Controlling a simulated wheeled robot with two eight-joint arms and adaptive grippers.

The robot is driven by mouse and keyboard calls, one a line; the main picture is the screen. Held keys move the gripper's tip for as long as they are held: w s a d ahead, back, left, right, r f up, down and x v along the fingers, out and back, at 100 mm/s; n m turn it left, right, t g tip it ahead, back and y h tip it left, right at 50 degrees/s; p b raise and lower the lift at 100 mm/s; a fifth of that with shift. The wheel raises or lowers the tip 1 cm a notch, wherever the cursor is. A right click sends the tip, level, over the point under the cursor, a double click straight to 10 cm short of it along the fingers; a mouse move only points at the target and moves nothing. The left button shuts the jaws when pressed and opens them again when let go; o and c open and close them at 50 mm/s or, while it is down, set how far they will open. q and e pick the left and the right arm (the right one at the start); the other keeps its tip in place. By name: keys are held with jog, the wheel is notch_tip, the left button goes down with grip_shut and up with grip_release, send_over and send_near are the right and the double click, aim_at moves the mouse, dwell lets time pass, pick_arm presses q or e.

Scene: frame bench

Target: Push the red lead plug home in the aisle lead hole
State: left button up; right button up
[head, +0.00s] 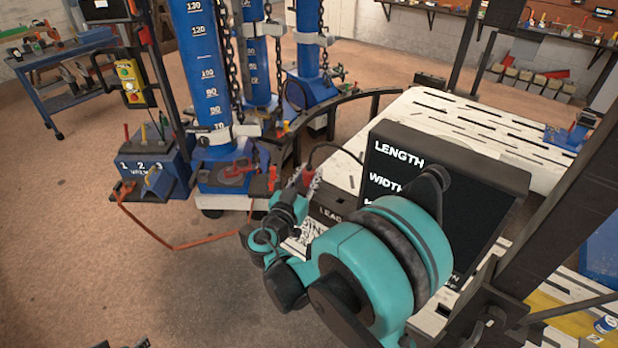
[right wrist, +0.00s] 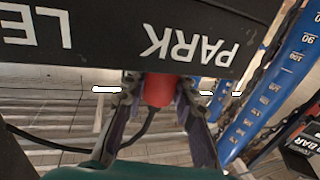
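The red lead plug (right wrist: 158,92) sits between the fingers of my right gripper (right wrist: 159,85), which look closed on its sides. In the right wrist view its far end meets the edge of a black block (right wrist: 100,40) lettered "LE... PARK", upside down; how deep it sits is hidden. In the head view the red plug (head: 308,175) shows at the tip of my right gripper (head: 301,186), above the block lettered "LEA" (head: 328,213). A black lead runs from it. I cannot pick out the aisle lead hole. Only small dark parts, perhaps my left gripper, show at the bottom edge.
A black display (head: 400,150) reading LENGTH and WIDTH stands close behind my right arm. Blue columns (head: 203,80) with chains stand behind the gripper. A blue wrench box (head: 155,170) with an orange cable stands left. The floor at lower left is clear.

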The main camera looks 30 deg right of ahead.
grip_shut()
